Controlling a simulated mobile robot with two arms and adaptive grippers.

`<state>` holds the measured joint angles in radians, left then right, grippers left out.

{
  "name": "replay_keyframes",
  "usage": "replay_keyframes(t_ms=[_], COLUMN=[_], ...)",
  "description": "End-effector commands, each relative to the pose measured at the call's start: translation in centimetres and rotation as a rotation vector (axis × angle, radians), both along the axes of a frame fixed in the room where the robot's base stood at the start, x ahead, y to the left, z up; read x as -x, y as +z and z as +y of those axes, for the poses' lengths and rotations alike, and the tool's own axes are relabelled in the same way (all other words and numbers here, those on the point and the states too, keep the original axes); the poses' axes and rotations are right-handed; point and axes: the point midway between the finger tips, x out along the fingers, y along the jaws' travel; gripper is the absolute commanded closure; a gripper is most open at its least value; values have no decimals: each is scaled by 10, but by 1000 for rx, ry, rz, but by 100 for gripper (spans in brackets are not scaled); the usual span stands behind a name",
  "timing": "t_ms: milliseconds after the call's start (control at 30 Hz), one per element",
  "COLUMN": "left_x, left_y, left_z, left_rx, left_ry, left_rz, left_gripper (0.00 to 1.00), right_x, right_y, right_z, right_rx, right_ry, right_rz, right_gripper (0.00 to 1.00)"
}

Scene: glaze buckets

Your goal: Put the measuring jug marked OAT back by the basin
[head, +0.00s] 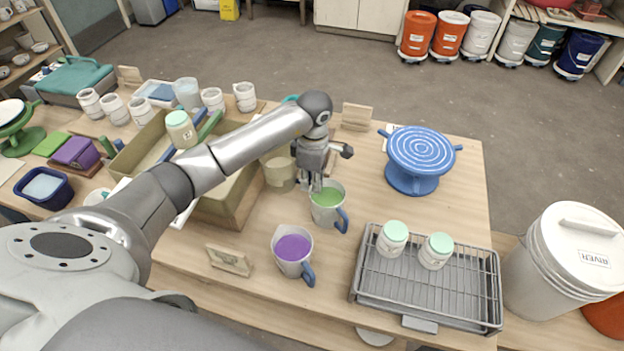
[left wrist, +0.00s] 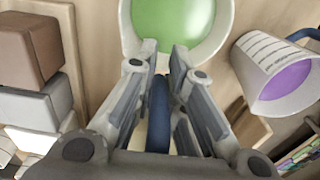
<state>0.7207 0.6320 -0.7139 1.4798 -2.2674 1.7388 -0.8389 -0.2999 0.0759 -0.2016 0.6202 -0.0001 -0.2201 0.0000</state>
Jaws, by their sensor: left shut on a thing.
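My left gripper (head: 314,186) is shut on the blue handle (left wrist: 158,112) of a pale jug (head: 279,172) with cream-coloured contents, between the tan crate and the green-filled jug. Most of its handle is hidden by the gripper in the head view. I cannot read a mark on it or tell whether it touches the table. The green-filled jug (head: 327,207) stands just beside the gripper; it also shows in the left wrist view (left wrist: 180,28). The purple-filled jug (head: 292,250) stands nearer. A dark blue basin (head: 44,188) is at the far left. My right gripper is not in view.
The tan crate (head: 222,209) stands left of the held jug. A wire rack (head: 428,290) with two lidded jars and a blue turntable (head: 415,160) are to the right. Small wooden signs (head: 229,261) stand on the table. Bare tabletop lies between the jugs and turntable.

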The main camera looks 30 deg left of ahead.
Motion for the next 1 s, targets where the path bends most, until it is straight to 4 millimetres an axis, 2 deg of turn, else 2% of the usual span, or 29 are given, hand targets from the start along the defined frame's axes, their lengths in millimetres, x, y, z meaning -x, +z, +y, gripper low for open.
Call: replay_keyframes(t_ms=[200, 233, 367, 800, 1000], left_x=[-1, 0, 0, 1, 1], left_y=[-2, -3, -4, -4, 12], left_z=[0, 0, 0, 1, 0], left_rx=[-1, 0, 0, -2, 0], left_ry=[0, 0, 0, 0, 0], left_rz=[-3, 0, 1, 5, 4], left_gripper=[100, 85, 68, 67, 67], right_x=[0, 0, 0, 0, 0], right_y=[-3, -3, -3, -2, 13], right_z=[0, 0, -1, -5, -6], right_rx=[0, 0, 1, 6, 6], right_ry=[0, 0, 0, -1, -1], right_rz=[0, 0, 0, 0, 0], right_gripper=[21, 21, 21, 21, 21])
